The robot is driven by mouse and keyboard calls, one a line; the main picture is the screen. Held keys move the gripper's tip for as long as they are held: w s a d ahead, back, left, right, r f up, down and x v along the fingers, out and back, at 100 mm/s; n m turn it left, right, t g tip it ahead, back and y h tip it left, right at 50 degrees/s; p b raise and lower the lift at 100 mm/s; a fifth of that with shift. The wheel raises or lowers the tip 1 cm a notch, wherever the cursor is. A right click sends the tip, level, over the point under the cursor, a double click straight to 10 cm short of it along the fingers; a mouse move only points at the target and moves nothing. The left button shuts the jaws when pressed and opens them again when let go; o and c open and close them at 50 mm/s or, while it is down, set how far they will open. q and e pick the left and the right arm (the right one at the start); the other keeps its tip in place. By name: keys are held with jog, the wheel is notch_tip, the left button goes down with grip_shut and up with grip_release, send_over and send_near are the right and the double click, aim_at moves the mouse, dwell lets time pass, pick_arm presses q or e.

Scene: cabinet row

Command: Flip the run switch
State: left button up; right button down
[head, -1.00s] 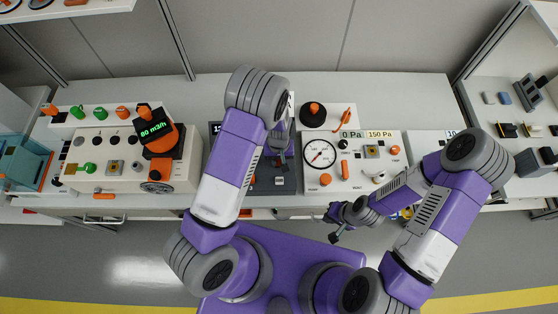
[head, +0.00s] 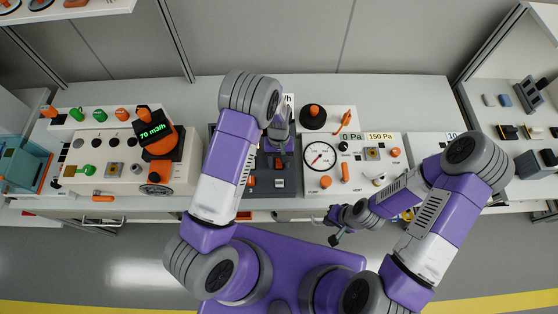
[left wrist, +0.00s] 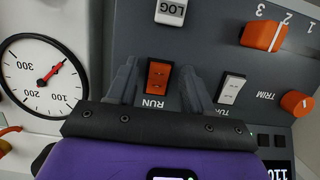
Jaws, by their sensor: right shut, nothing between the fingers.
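My right gripper (head: 335,226) is shut and empty, low in front of the counter edge.
A round gauge (head: 320,155) stands right of the panel.

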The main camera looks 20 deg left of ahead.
aim_at(279, 160)
pick_arm(q)
jog(key=shift+r, duration=0.1)
jog(key=v, duration=0.7)
jog(key=shift+r, duration=0.2)
pick_arm(e)
jog(key=shift+r, duration=0.15)
jog(key=shift+s, duration=0.1)
